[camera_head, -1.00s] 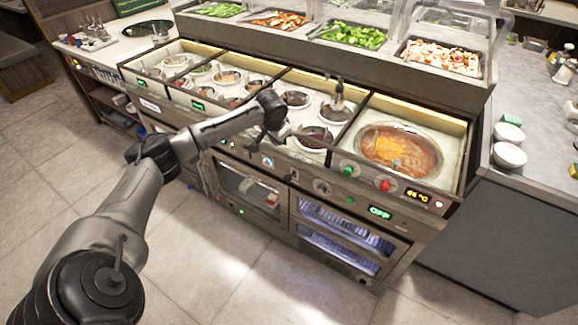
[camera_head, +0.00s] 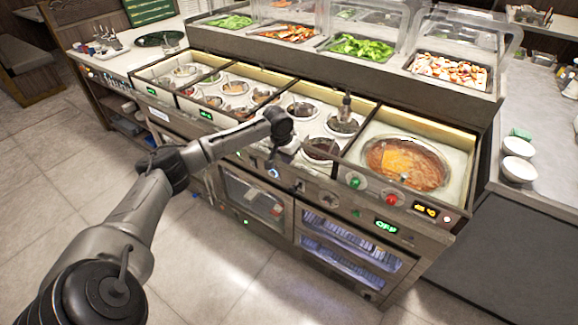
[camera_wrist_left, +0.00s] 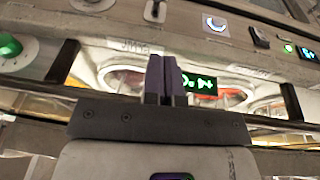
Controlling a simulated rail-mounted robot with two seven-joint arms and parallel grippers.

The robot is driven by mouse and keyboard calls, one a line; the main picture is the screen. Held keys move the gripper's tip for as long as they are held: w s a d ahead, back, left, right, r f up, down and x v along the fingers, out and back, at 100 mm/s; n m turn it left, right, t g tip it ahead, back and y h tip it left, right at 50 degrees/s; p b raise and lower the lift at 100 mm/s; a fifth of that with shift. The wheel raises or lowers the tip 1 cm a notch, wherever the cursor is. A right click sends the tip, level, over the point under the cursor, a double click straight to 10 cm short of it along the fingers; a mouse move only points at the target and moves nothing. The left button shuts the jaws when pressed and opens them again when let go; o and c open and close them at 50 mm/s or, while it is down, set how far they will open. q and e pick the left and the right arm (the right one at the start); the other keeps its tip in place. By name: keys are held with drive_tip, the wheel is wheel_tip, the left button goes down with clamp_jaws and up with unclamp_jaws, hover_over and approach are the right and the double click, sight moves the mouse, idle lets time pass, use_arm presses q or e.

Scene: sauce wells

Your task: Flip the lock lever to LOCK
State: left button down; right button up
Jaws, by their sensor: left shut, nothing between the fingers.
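The lock lever (camera_head: 299,186) looks like a small dark tab on the front panel, between a blue-lit ring and a round knob. In the left wrist view, a small lever on a plate (camera_wrist_left: 155,10) shows at the top edge, partly cut off. Its setting cannot be read. My left gripper (camera_wrist_left: 166,82) is shut and empty, its fingertips apart from that lever. In the head view my left gripper (camera_head: 290,146) is small, near the counter's front edge, above and a little left of the lever. My right gripper is not in view.
Open sauce wells (camera_head: 320,150) and a large soup pot (camera_head: 408,163) lie behind the panel. Green (camera_head: 355,183) and red (camera_head: 392,201) buttons sit right of the lever. A green display (camera_wrist_left: 198,83) shows beside the fingers. The floor in front is clear.

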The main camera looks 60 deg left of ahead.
use_arm(q)
drive_tip(key=b, duration=0.4)
approach(296, 188)
drive_tip(key=f, duration=0.1)
drive_tip(key=w+a+f, duration=0.1)
drive_tip(key=f, duration=0.1)
drive_tip(key=a+f, duration=0.1)
drive_tip(key=f, duration=0.1)
drive_tip(key=shift+w+a, duration=0.1)
drive_tip(key=shift+w, duration=0.2)
drive_tip(key=shift+s+d+f, duration=0.1)
drive_tip(key=shift+f, duration=0.3)
drive_tip(key=shift+s+d+f, duration=0.1)
drive_tip(key=shift+d+f, duration=0.05)
drive_tip(key=shift+f, duration=0.35)
drive_tip(key=shift+d, duration=0.1)
